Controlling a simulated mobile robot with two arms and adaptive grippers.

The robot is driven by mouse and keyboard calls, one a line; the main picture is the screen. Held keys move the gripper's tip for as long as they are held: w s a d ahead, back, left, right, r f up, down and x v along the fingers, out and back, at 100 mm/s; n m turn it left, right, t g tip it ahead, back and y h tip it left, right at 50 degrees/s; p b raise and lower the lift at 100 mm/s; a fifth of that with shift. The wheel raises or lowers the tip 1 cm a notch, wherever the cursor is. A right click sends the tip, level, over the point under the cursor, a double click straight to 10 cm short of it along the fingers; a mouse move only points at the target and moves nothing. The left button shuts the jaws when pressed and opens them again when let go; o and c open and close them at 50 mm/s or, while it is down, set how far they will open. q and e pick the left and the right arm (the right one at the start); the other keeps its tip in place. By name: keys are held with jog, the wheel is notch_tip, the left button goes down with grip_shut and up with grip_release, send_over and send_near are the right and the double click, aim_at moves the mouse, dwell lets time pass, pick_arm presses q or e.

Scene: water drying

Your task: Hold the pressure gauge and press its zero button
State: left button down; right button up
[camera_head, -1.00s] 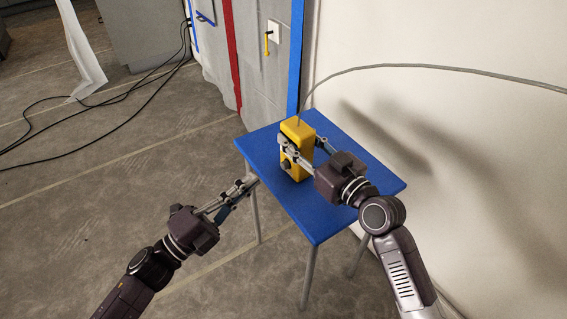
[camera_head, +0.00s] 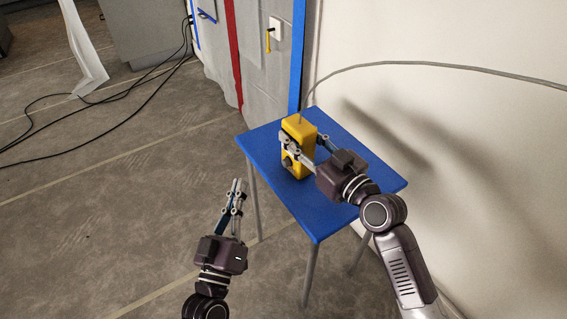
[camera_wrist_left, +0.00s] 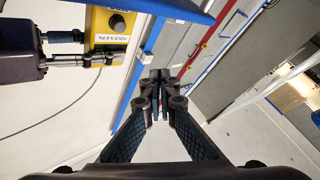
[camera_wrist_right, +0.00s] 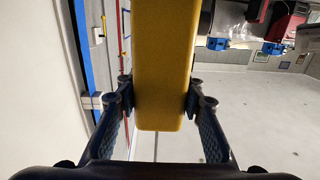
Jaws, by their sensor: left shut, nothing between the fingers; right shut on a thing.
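The yellow pressure gauge (camera_head: 298,128) stands upright on the blue table (camera_head: 325,222). My right gripper (camera_head: 303,142) is shut around the gauge's body. In the right wrist view its fingers press both sides of the yellow body (camera_wrist_right: 163,70). The left wrist view shows part of the gauge's front (camera_wrist_left: 100,42), with a dark round knob (camera_wrist_left: 117,23) and a small label below it; I cannot tell which part is the zero button. My left gripper (camera_head: 236,186) is shut and empty, apart from the gauge, left of the table. In its wrist view the fingertips (camera_wrist_left: 160,76) meet.
A grey hose (camera_head: 430,66) rises from the gauge's top and arcs right along the white wall. Black cables (camera_head: 100,118) lie on the floor at the left. A yellow-handled wall fitting (camera_head: 269,38) is behind.

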pick_arm(q)
jog(key=shift+w+d, duration=0.9)
jog(key=shift+d, duration=0.25)
jog(key=shift+w+d, duration=0.95)
jog(key=shift+d, duration=0.2)
jog(key=shift+w+d, duration=0.9)
jog(key=shift+d, duration=0.25)
jog(key=shift+w+d, duration=0.1)
jog(key=shift+d, duration=0.05)
jog(key=shift+w+d, duration=0.15)
jog(key=shift+d, duration=0.05)
jog(key=shift+w+d, duration=0.35)
jog(key=shift+d, duration=0.1)
jog(key=shift+s+a, duration=0.65)
jog(key=shift+a, duration=0.15)
jog(key=shift+s+a, duration=0.8)
jog(key=shift+a, duration=0.2)
jog(key=shift+s+a, duration=0.75)
jog(key=shift+a, duration=0.2)
